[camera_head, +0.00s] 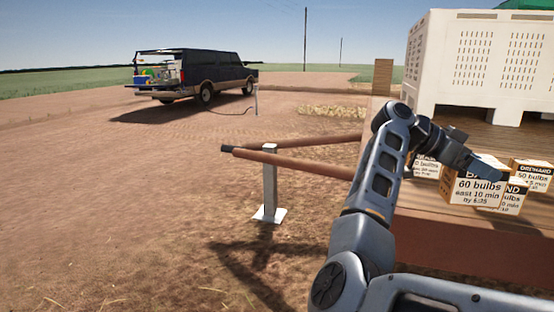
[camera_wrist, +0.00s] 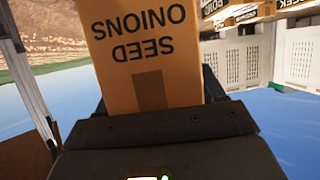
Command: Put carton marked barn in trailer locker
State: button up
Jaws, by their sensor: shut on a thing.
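My gripper (camera_head: 484,168) is shut on a tan carton (camera_head: 473,190) above or on the trailer's wooden deck. The carton's front reads "60 bulbs, east 10 min, by 6:35"; the gripper partly covers its name, so I cannot tell whether it says barn. In the wrist view the carton (camera_wrist: 150,85) sits between my fingers, with "SEED ONIONS" upside down. I cannot tell if it touches the deck. The trailer (camera_head: 430,228) has a wooden deck and two brown shafts. I cannot make out a locker.
Other cartons stand close by: one marked orchard (camera_head: 533,175), one partly hidden behind the held carton (camera_head: 514,197), and another at left (camera_head: 426,167). A large white slatted bin (camera_head: 485,65) stands behind. A dark van (camera_head: 195,75) is parked far left on open dirt.

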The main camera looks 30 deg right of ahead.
jog(key=shift+a+f, duration=0.15)
jog(key=shift+a, duration=0.2)
jog(key=w+a+f+n+t+y, duration=0.1)
jog(key=a+f+n+t+y, duration=0.2)
jog(key=a+f+n+t, duration=0.4)
jog(key=w+a+f+n+t+y, duration=0.2)
jog(key=a+f+n+t, duration=0.6)
jog(key=a+f, duration=1.2)
jog(key=w+a+f+n+t+y, duration=0.2)
jog(key=a+f+n+t+y, duration=0.3)
jog(key=a+f+n, duration=0.6)
jog(key=a+f+t, duration=0.2)
jog(key=a, duration=0.2)
jog(key=shift+w+f+t, duration=0.25)
jog(key=shift+f+t, duration=0.05)
jog(key=shift+f, duration=0.1)
